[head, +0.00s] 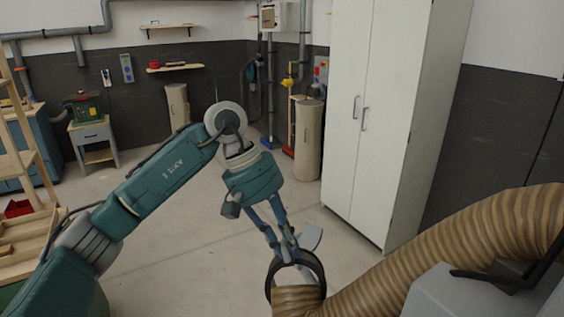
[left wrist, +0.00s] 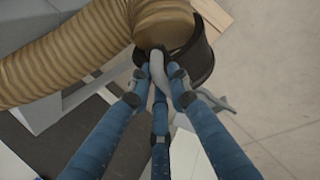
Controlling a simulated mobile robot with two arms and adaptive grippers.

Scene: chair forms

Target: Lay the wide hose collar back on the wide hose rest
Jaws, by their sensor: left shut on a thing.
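The wide hose collar (head: 318,267) is a black ring at the free end of the tan ribbed hose (head: 430,256). My left gripper (head: 287,253) is shut on the collar at its upper edge and holds it above the floor. In the left wrist view the collar (left wrist: 206,57) surrounds the hose end, and a grey curved grip (left wrist: 158,72) sits between my fingers. The hose (left wrist: 65,58) runs off to the left there. I cannot make out the wide hose rest for certain in either view. My right gripper is not in view.
A grey block (head: 440,293) with a black bar stands at the lower right, under the hose. A tall white cabinet (head: 385,110) stands behind the collar. Wooden shelving (head: 20,240) is at the left. The floor (head: 180,255) between is clear.

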